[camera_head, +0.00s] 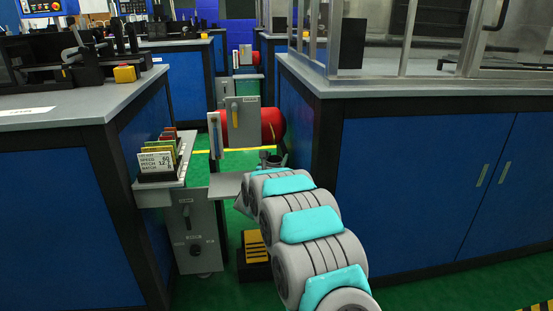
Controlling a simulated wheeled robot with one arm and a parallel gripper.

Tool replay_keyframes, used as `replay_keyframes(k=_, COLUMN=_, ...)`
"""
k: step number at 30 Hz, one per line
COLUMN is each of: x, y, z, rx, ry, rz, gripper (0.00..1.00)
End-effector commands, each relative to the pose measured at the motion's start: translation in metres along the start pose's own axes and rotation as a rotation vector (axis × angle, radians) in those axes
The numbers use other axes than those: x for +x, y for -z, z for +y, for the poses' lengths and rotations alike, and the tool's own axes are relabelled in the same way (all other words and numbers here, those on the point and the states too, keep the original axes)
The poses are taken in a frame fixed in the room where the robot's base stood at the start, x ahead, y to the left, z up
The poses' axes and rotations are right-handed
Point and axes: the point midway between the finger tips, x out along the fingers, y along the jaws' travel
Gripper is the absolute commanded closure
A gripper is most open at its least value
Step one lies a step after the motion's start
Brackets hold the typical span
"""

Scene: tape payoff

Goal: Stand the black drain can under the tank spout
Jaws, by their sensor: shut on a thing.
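The red tank (273,126) lies on its side behind a grey panel in the aisle, with an upright sight gauge (214,136) at its left. I cannot make out its spout. My gripper (265,157) is at the far end of my arm, just below the tank and mostly hidden by my wrist. It is shut on a small dark can-like thing (279,160), which looks like the black drain can. Only its upper part shows, near the blue cabinet's edge. Whether it is directly under the spout cannot be told.
A grey shelf (226,186) juts out below the tank, left of my wrist. A grey stand (192,235) with cards (157,162) adjoins the left bench (50,110). A yellow and black block (254,246) sits on the green floor. The right cabinet (420,190) hems in my arm.

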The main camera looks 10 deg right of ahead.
Motion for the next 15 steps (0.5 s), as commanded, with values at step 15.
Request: replay_keyframes(k=15, x=-0.0002, y=0.0057, z=-0.0001, rx=0.001, ry=0.001, rz=-0.001, gripper=0.87)
